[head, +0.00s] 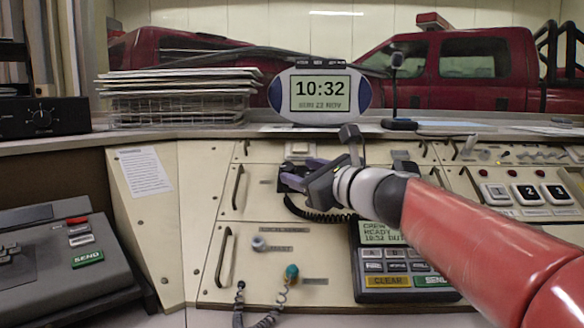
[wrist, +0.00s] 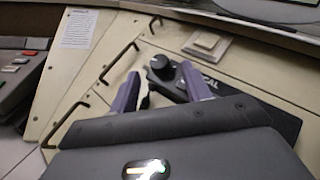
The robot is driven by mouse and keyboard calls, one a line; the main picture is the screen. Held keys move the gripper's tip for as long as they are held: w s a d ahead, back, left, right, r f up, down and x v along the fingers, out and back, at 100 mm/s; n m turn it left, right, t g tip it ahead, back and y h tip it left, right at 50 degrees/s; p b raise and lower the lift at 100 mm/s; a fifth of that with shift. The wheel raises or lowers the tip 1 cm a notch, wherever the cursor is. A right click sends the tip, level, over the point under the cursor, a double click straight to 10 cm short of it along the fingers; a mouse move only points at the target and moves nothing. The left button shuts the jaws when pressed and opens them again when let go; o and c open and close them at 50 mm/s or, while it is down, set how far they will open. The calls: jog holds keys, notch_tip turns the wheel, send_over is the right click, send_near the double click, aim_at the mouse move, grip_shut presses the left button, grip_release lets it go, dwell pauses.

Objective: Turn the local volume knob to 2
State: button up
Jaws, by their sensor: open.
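A dark round knob (wrist: 160,66) shows in the wrist view between the two purple fingers of my gripper (wrist: 160,72). It stands on a black plate (wrist: 285,124) whose label is partly covered, with the letters "CAL" readable. The fingers are spread, with one on each side of the knob; I cannot tell whether either touches it. The knob's pointer and scale numbers are not readable. In the head view my gripper (head: 299,173) is at the upper console panel, and it and the wrist hide most of the black plate.
A white square switch (wrist: 207,42) sits just beyond the plate. Metal handles (head: 237,187) stand out left of my gripper. A clock (head: 320,90) stands on the ledge behind.

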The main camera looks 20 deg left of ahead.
aim_at(291, 169)
jog(key=shift+x, duration=1.55)
jog(key=c, duration=1)
jog(key=shift+s+f+t+b, duration=0.1)
jog(key=shift+t+b, duration=0.2)
jog(key=shift+b, duration=0.1)
